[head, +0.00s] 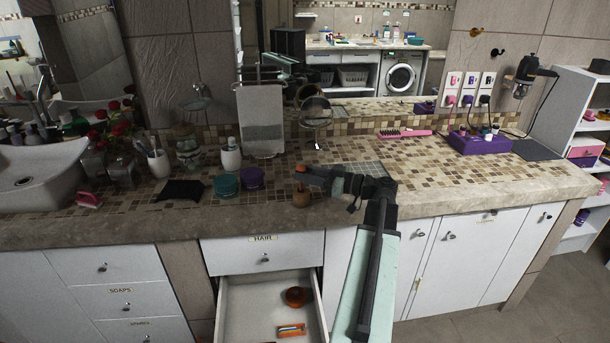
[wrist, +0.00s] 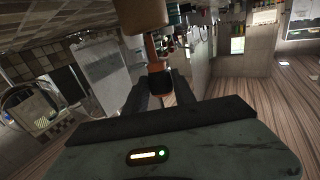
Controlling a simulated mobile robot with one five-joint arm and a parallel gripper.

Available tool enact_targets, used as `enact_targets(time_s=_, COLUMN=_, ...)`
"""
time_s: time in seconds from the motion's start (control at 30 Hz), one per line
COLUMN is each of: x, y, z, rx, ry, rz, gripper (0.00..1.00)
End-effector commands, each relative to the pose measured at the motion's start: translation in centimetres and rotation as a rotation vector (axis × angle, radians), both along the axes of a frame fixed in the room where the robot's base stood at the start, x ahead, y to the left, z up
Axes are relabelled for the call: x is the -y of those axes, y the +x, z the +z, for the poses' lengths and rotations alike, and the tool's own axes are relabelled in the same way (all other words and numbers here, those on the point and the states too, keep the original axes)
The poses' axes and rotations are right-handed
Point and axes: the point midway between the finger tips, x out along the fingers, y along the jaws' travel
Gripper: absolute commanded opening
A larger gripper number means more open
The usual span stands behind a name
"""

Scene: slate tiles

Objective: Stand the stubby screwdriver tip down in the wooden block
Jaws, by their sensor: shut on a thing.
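The stubby screwdriver (head: 300,168) shows as a small orange handle end at the tip of my gripper (head: 306,177). The brown wooden block (head: 301,199) stands on the counter near its front edge, directly below the gripper. In the wrist view my gripper (wrist: 156,92) has its dark fingers shut on the orange-brown screwdriver handle (wrist: 158,82). A thinner part runs from the handle toward a brown shape at the top, which looks like the wooden block (wrist: 143,14). I cannot tell whether the tip is inside the block.
Teal (head: 227,185) and purple (head: 252,178) jars stand left of the block, with a black cloth (head: 181,190) beyond. A round mirror (head: 315,112) stands behind. An open drawer (head: 262,300) juts out below.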

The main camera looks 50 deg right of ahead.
Motion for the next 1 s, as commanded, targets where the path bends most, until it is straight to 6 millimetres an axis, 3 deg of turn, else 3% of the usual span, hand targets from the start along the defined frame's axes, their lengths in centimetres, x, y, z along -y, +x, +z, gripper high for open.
enact_targets(time_s=0.33, x=0.0, y=0.0, z=-3.0, rx=-0.001, ry=0.0, rz=0.001, gripper=0.0)
enact_targets(time_s=0.9, x=-0.1, y=0.1, z=-3.2, rx=-0.001, ry=0.0, rz=0.002, gripper=0.0)
enact_targets(time_s=0.93, x=-0.1, y=0.1, z=-3.2, rx=-0.001, ry=0.0, rz=0.002, gripper=0.4)
enact_targets(time_s=1.0, x=-0.1, y=0.1, z=-3.2, rx=-0.001, ry=0.0, rz=0.002, gripper=0.57)
